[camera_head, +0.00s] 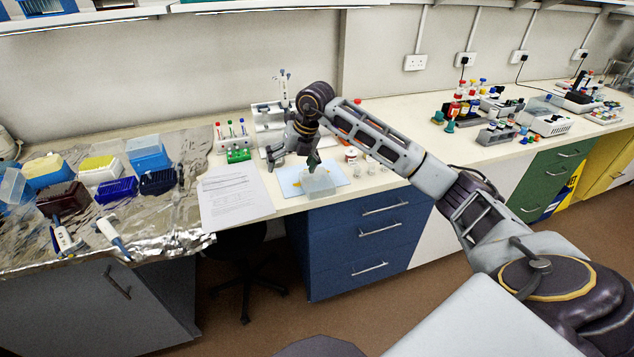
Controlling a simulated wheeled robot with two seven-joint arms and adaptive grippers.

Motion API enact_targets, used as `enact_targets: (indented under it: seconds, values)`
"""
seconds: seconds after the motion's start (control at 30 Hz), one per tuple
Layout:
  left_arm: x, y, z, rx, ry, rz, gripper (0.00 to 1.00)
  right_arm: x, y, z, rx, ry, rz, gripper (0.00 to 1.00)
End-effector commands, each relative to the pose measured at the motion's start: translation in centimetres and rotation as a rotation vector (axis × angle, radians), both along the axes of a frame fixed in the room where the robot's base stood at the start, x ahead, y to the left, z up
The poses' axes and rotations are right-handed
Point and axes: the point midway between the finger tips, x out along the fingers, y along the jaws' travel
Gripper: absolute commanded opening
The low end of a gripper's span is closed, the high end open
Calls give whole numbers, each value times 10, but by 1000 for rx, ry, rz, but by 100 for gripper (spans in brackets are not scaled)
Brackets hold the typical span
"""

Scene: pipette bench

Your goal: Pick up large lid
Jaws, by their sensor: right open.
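A whitish translucent box-shaped piece (318,184), which may be the large lid, sits on a light blue sheet (343,179) near the bench's front edge. My right gripper (293,160) points down just above and a little left of it. Its fingers are spread and hold nothing that I can see. I cannot tell whether a fingertip touches the piece. My left gripper is not in view.
Printed papers (235,196) lie left of the sheet. A tube rack (238,154) and a pipette stand (268,122) are behind. Small cups (372,165) stand to the right. Tip boxes (148,153) crowd the foil-covered bench.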

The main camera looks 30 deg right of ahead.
Motion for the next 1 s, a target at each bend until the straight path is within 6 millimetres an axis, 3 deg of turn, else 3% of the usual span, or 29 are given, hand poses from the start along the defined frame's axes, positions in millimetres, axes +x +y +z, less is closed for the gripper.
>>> enact_targets:
  seconds: [0.13,0.33,0.63,1.0]
  values:
    - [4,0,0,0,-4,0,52,-3,-51,17,-145,34,-103,100]
    - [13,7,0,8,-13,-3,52,-10,-89,32,-250,66,-192,100]
    - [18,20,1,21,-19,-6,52,-11,-95,35,-267,72,-208,100]
    - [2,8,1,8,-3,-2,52,-8,-96,19,-267,74,-207,100]
